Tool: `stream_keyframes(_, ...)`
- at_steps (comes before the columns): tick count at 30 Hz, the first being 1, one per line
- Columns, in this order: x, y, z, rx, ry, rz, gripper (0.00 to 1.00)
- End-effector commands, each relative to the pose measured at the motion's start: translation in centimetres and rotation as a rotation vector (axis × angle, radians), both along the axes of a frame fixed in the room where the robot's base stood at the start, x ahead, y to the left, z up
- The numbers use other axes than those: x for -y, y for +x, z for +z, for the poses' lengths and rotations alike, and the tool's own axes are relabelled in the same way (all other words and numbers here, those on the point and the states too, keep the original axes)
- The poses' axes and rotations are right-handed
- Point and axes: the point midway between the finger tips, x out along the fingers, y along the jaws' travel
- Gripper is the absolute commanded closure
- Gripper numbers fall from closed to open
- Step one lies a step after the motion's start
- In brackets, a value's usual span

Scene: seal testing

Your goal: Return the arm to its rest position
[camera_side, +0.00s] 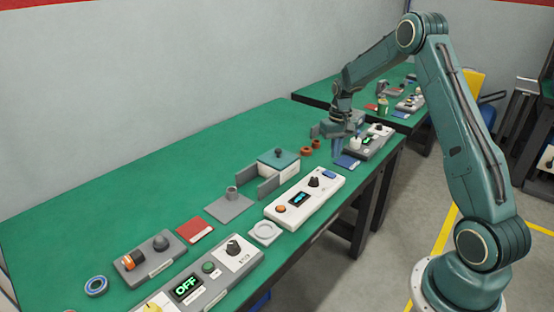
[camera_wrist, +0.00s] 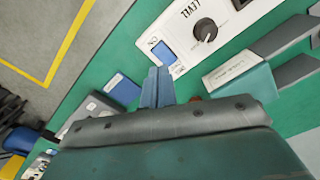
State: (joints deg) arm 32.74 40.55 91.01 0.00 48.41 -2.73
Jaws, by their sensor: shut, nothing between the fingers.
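My gripper (camera_side: 338,148) hangs above the far end of the near green table (camera_side: 100,205) in the side view. In the wrist view its blue fingers (camera_wrist: 158,88) are together with nothing between them. Below and to the left of them lies a blue pad (camera_wrist: 122,89), which also shows beside the gripper in the side view (camera_side: 346,162). The white device (camera_side: 305,198) with a black knob stands nearer the camera than my gripper. It also shows in the wrist view (camera_wrist: 185,55).
Orange rings (camera_side: 306,152), a teal-topped fixture (camera_side: 278,160), a red pad (camera_side: 195,230) and an OFF display unit (camera_side: 187,286) lie along the table. The back-left tabletop is clear.

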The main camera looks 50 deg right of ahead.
Motion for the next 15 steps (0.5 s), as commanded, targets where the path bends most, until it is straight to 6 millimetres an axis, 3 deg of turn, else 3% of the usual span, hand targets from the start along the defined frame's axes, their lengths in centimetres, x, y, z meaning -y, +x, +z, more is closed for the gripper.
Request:
stream_keyframes(8, -0.7, 0.0, 1.1, 0.01, -0.006, 0.012, 1.0)
stream_keyframes(15, -3.8, -0.3, 5.3, 0.047, -0.028, 0.057, 1.0)
